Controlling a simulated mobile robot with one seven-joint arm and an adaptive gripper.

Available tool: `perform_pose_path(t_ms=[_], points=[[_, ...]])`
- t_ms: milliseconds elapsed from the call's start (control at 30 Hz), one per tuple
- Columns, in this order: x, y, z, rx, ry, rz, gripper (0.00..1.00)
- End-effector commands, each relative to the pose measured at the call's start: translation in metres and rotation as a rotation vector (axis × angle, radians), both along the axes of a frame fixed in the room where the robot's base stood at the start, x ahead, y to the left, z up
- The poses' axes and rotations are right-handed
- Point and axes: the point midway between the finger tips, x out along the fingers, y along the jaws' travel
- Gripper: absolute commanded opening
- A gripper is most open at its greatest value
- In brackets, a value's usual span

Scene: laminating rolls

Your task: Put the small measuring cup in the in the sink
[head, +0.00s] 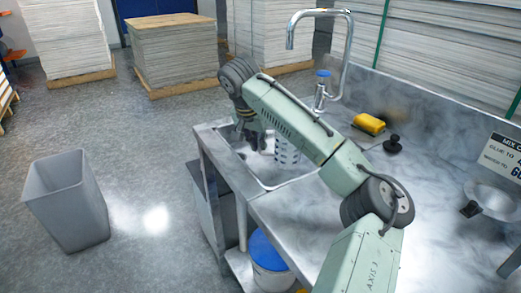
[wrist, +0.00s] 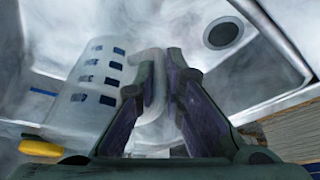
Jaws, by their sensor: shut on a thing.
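The measuring cup (wrist: 90,95) is white with rows of dark blue marks and a curved handle. In the wrist view my gripper (wrist: 158,75) is shut on its handle, which passes between the two fingers, and the cup body lies to the left. In the head view the cup (head: 287,152) shows to the right of my gripper (head: 247,140), partly behind my arm, over the sink basin (head: 270,175). The sink's dark round drain (wrist: 222,33) shows at the upper right of the wrist view. Whether the cup touches the basin floor I cannot tell.
A tall faucet (head: 347,50) stands behind the sink. A yellow sponge (head: 369,124) and a black stopper (head: 393,144) lie on the counter to the right, with a metal bowl (head: 492,200) farther right. A grey bin (head: 67,200) stands on the floor at left.

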Motion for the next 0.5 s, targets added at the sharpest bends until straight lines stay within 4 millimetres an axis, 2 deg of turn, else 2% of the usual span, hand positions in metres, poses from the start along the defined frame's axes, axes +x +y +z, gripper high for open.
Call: perform_pose_path(t_ms=[200, 367, 400, 500], points=[[0.000, -0.001, -0.027, -0.001, 0.000, 0.000, 0.00], [0.000, 0.000, -0.029, 0.000, 0.001, 0.000, 0.00], [0.000, 0.000, -0.029, 0.000, 0.001, 0.000, 0.11], [0.000, 0.000, -0.029, 0.000, 0.001, 0.000, 0.18]])
